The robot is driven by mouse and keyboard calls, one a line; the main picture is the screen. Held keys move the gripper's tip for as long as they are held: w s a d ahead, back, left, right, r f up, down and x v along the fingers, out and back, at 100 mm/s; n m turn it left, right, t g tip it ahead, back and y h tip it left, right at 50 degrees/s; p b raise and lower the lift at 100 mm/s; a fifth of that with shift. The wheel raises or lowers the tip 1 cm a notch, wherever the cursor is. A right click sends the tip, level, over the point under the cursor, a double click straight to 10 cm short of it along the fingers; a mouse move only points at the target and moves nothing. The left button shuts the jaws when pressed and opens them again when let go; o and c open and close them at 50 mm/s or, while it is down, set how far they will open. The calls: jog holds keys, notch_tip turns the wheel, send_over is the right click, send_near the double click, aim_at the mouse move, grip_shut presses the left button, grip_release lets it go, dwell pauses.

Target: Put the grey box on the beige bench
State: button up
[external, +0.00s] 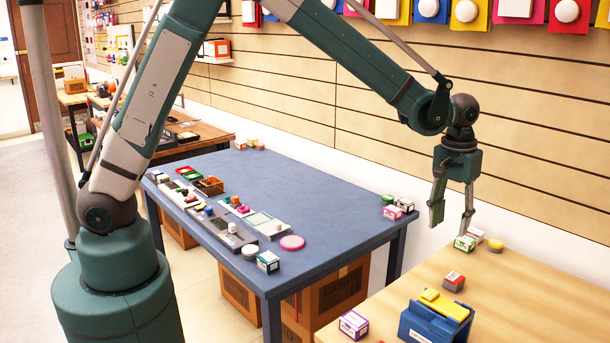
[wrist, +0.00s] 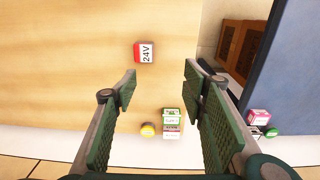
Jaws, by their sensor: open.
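The beige bench (external: 545,300) fills the lower right of the external view and much of the wrist view (wrist: 60,60). My gripper (external: 452,226) is open and points down above its far left edge, with nothing between the fingers. In the wrist view my gripper's fingers (wrist: 160,78) stand apart. A green-and-white box (external: 465,243) sits on the bench near the right fingertip. A red-and-grey box (external: 453,281) lies closer to the camera, marked 24V in the wrist view (wrist: 145,53). I cannot tell for sure which box is the grey one.
A yellow round item (external: 496,245), a purple-and-white box (external: 353,325) and a blue container (external: 435,318) with a yellow top stand on the bench. The blue table (external: 300,185) holds trays, pucks and small boxes (external: 390,212) at its right corner. A gap separates the tables.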

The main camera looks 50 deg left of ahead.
jog(key=s+a+r+t, duration=0.2)
jog(key=s+a+r, duration=0.45)
jog(key=a, duration=0.65)
jog(key=s+a+r+t, duration=0.1)
jog(key=s+a+r, duration=0.3)
jog(key=a+r, duration=0.7)
jog(key=s+a+f+t, duration=0.1)
jog(key=s+a+t, duration=0.2)
jog(key=s+a, duration=1.7)
jog(key=shift+s+t, duration=0.4)
jog(key=shift+s, duration=0.1)
